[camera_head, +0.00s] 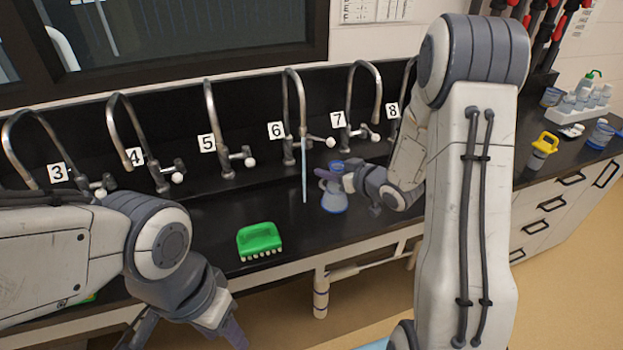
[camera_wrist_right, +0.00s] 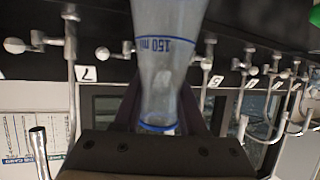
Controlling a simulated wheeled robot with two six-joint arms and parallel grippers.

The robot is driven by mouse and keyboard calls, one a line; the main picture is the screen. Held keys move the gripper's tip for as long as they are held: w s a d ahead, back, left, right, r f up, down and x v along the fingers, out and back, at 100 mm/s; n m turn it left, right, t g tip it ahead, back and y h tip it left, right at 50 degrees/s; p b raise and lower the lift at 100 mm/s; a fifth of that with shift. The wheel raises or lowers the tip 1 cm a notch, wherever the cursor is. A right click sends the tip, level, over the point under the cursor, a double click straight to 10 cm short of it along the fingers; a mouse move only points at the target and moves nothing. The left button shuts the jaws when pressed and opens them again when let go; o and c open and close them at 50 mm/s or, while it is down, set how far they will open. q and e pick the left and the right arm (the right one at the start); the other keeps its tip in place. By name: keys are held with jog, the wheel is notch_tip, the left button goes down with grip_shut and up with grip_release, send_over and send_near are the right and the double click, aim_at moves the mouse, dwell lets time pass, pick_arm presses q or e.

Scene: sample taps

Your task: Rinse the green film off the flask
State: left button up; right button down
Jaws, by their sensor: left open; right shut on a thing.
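The flask (camera_head: 334,199) is pale blue and see-through, with its wide end down, over the black counter below taps 6 and 7. My right gripper (camera_head: 345,180) is shut on its narrow part. In the right wrist view the flask (camera_wrist_right: 165,65) stands between the fingers, with a blue line and a 150 ml mark. I see no green film on the side shown. Tap 6 (camera_head: 290,110) has a thin pale-blue stream (camera_head: 304,170) under its spout, just left of the flask and apart from it. My left gripper (camera_head: 190,335) is open and empty at the lower left, partly cut off.
Numbered taps stand along the back, including tap 5 (camera_head: 212,120) and tap 7 (camera_head: 350,100). A green brush (camera_head: 259,240) lies on the counter's front part. At the right are a yellow-topped container (camera_head: 543,150) and a white bottle rack (camera_head: 580,108).

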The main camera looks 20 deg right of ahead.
aim_at(338, 164)
jog(key=s+d+r+p, duration=0.2)
jog(key=s+r+p, duration=0.1)
jog(key=shift+s+d+r, duration=0.1)
jog(key=shift+s+r, duration=0.05)
jog(key=shift+r, duration=0.15)
jog(key=shift+s+d+r+p, duration=0.2)
jog(key=shift+s+d+p, duration=0.05)
jog(key=shift+s+p, duration=0.2)
dwell(0.4)
